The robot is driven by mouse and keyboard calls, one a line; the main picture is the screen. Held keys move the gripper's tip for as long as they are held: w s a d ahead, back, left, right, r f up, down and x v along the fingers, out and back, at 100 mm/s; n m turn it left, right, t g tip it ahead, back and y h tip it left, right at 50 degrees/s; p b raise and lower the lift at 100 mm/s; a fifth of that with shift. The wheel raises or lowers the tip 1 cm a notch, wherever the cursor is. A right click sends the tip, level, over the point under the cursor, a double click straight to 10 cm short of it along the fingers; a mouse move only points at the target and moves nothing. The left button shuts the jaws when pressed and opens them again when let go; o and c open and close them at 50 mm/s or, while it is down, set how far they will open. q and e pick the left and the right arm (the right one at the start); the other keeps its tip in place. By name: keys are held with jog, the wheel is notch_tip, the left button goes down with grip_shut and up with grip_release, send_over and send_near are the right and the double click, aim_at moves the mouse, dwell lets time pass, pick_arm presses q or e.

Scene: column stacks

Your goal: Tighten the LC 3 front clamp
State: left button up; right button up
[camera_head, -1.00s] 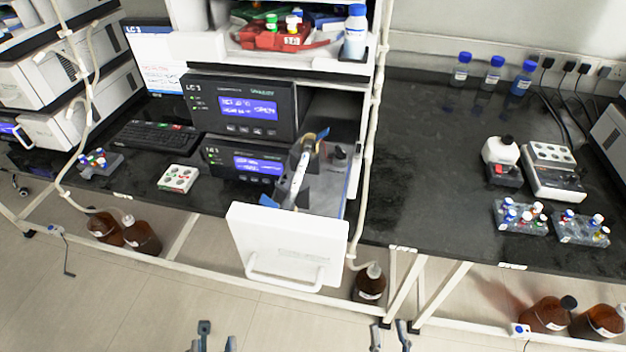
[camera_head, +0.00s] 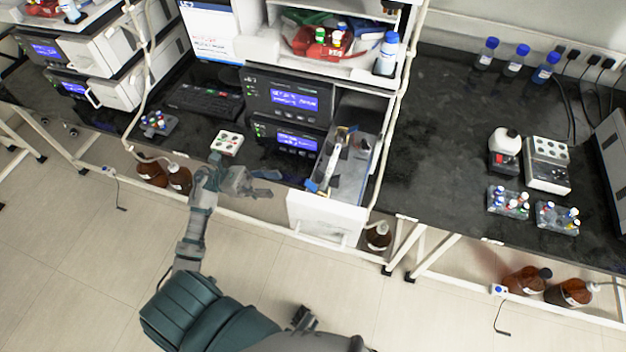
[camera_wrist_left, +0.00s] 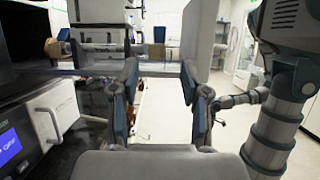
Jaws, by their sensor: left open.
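The LC 3 stack (camera_head: 290,97) is two black units with blue displays. Beside it, a white-fronted drawer (camera_head: 325,220) stands open and holds a slim, lengthwise column (camera_head: 336,160). A blue part (camera_head: 313,185) shows at the column's front end; I cannot make out the clamp's tightness. My left gripper (camera_head: 272,183) is left of the drawer, pointing at it, open and empty. In the left wrist view its fingers (camera_wrist_left: 158,88) are apart, with the column (camera_wrist_left: 97,47) crossing beyond them at upper left. A dark part low in the head view (camera_head: 303,318) may be my right gripper, mostly hidden.
A bottle shelf (camera_head: 350,65) is above. A pale tube (camera_head: 395,130) runs down right of the drawer. The right bench (camera_head: 440,130) has clear room in its middle.

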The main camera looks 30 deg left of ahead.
aim_at(309, 185)
pick_arm(q)
jog(key=p+x, duration=0.2)
jog(key=x, duration=0.9)
jog(key=shift+a+r, duration=0.15)
jog(key=shift+w+d+r, duration=0.1)
jog(key=shift+w+d, duration=0.05)
jog(key=shift+d, duration=0.45)
pick_arm(e)
notch_tip(309, 185, down, 7)
jog(key=s, duration=0.3)
pick_arm(q)
jog(key=shift+a, duration=0.2)
grip_shut()
pick_arm(e)
jog(key=shift+r, duration=0.1)
